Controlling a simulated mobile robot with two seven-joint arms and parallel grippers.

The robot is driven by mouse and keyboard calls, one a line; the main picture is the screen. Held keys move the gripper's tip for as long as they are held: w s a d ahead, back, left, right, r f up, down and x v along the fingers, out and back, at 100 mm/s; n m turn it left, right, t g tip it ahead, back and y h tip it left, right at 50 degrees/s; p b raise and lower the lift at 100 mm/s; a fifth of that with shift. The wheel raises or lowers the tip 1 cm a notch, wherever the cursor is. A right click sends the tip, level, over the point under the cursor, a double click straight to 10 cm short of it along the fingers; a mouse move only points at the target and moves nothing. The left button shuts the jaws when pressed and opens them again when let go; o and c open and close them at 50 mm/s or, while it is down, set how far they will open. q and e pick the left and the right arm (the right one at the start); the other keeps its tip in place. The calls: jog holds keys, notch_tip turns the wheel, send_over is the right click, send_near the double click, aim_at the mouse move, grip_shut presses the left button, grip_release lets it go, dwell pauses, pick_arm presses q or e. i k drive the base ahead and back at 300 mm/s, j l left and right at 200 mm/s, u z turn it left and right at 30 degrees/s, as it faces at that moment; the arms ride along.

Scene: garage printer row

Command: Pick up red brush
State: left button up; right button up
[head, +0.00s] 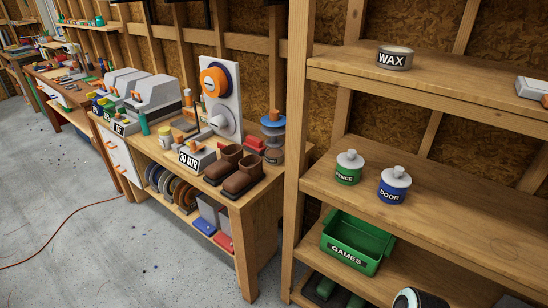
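A small red object (254,142) lies on the wooden workbench (236,196), behind the pair of brown boots (239,174) and left of a stacked jar with a blue top (273,130). It may be the red brush, but it is too small and partly hidden to be sure. Neither of my grippers is in view, and nothing is seen touching the red object.
A wooden shelf unit stands at the right, its post (299,130) near the bench. It holds a WAX tin (394,58), a green FENCE jar (348,168), a blue DOOR jar (394,186) and a green GAMES bin (356,243). The floor at left is open, with an orange cord (62,232).

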aim_at(253, 145)
jog(key=i+j, duration=0.15)
jog(key=j, duration=0.15)
jog(key=i+j+z, duration=0.1)
jog(key=j, duration=0.25)
jog(key=i+j, duration=0.15)
jog(key=j, duration=0.2)
jog(key=i+j+z, duration=0.1)
jog(key=j, duration=0.2)
jog(key=i+j, duration=0.15)
jog(key=j, duration=0.2)
jog(key=z, duration=0.05)
